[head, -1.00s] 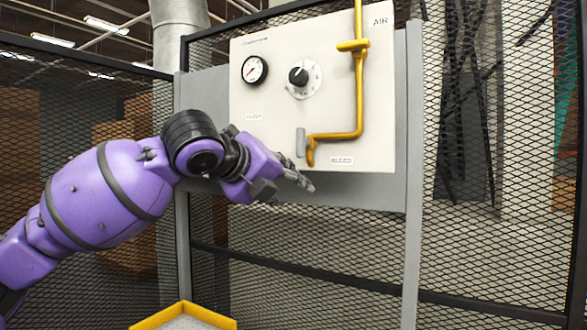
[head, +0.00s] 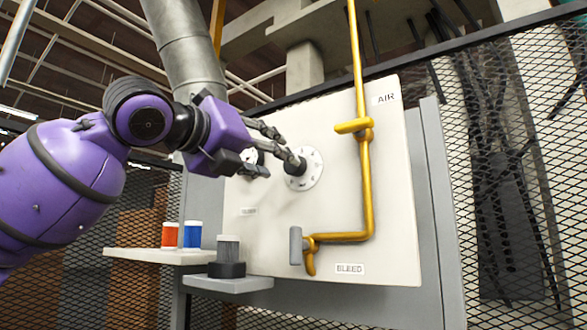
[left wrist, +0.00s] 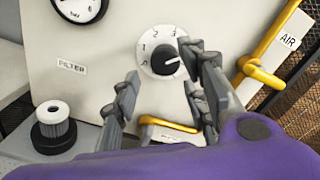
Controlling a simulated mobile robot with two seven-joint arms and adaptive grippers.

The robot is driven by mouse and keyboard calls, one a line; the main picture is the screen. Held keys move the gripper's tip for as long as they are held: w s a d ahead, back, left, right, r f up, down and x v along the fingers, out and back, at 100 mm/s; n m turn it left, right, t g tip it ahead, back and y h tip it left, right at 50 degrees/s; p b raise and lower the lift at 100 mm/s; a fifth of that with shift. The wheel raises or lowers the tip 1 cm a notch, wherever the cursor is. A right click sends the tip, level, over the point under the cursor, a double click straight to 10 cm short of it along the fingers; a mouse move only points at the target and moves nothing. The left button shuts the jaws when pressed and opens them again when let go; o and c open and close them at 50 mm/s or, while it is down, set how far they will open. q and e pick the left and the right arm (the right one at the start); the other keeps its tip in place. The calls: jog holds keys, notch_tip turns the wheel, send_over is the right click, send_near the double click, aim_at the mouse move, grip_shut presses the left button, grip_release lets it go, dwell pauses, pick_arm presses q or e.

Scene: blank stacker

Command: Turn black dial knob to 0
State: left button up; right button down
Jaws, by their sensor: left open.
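The black dial knob (head: 295,169) sits on a round white numbered plate (head: 313,170) on the white panel. In the left wrist view the knob (left wrist: 164,61) has a white pointer mark directed to the right, toward a finger and away from the 1 and 2 on the left and top of the plate. My left gripper (head: 281,166) is open in front of the panel, just left of the knob, with one finger overlapping it in the head view. In the left wrist view its fingers (left wrist: 158,62) lie to the lower left and right of the knob; contact cannot be told. My right gripper is out of view.
A pressure gauge (left wrist: 80,8) is on the panel's left. A filter (head: 228,255) and red (head: 170,234) and blue (head: 192,234) containers stand on ledges at lower left.

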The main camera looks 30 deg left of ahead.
aim_at(289, 167)
pick_arm(q)
jog(key=w, duration=0.2)
jog(key=shift+w+d, duration=0.2)
jog(key=shift+w, duration=1.45)
jog(key=shift+w+d+f, duration=0.1)
jog(key=shift+w, duration=0.3)
jog(key=c, duration=1)
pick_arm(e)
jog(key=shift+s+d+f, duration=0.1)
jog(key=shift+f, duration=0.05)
